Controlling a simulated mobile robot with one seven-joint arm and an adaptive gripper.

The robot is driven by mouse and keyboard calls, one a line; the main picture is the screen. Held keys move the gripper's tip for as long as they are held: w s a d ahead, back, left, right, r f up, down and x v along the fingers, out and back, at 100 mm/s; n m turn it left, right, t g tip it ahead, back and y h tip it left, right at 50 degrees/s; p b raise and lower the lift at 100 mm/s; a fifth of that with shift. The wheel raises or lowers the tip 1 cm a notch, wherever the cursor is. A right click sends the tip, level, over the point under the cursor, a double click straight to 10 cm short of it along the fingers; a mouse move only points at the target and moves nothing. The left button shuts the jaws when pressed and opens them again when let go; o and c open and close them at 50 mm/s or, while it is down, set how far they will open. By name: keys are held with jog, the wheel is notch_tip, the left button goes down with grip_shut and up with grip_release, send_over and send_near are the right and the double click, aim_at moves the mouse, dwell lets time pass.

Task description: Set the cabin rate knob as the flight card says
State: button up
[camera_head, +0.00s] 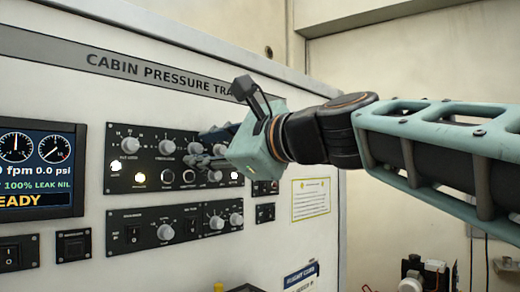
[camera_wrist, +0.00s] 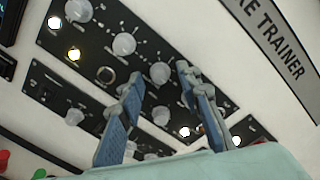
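The upper black knob panel (camera_head: 150,180) is on the trainer's front. It has a row of pale round knobs, including a left knob (camera_head: 131,145) and a second knob (camera_head: 166,147). My gripper (camera_head: 199,147) is at the panel's right part and hides some of it. In the wrist view my gripper (camera_wrist: 160,77) has its two blue fingers apart, with a pale knob (camera_wrist: 160,72) showing between the tips. I cannot tell if they touch it. The knob labels are too small to read. A blue-headed card (camera_head: 301,275) is partly in view at the bottom; its writing is unreadable.
A lower panel (camera_head: 140,230) carries more knobs and a switch. A display (camera_head: 40,170) with gauges is at the left. A yellow-bordered notice (camera_head: 311,199) is on the front, right of the panels. Lit lamps (camera_wrist: 74,54) sit near the knobs.

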jog(key=v, duration=1.2)
